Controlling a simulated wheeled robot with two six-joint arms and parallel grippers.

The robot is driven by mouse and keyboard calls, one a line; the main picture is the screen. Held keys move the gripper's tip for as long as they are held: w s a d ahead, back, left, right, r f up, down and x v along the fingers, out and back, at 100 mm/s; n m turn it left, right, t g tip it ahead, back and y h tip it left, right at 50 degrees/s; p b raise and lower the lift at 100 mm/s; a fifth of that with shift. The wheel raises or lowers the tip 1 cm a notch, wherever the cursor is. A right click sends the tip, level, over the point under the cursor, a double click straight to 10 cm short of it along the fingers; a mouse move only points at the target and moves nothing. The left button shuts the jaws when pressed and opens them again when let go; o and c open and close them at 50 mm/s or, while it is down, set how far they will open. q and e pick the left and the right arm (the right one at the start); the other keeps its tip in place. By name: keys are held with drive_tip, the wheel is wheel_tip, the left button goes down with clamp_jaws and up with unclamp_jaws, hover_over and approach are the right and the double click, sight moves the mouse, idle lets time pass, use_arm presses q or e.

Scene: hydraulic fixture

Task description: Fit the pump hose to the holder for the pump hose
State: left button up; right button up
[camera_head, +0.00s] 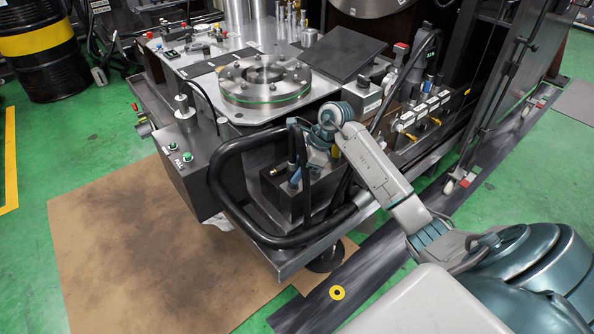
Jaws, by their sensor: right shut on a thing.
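The pump hose (306,196) is a thin black hose at the front of the fixture, partly hidden by my right wrist. My right arm reaches in from the lower right and its wrist bends down there. My right gripper (298,165) is shut on the hose, above a black block (285,192) with a small brass fitting. The fingers are small and dark, so the exact grip is hard to see. I cannot pick out the holder for the pump hose with certainty among the dark parts. My left gripper is not in view.
A thick black tube (217,183) loops around the fixture's front corner. The metal table (205,90) carries a round steel flange (265,80) and a dark flat plate (345,52). Valves and a gauge (432,58) stand at right. Brown board (150,250) on the floor is clear.

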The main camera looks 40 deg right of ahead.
drive_tip(key=shift+f, duration=0.1)
idle(0.6)
drive_tip(key=o, duration=1.1)
drive_tip(key=shift+c, duration=0.2)
drive_tip(key=v, duration=1)
drive_tip(key=shift+r, duration=0.3)
drive_tip(key=shift+d, duration=0.2)
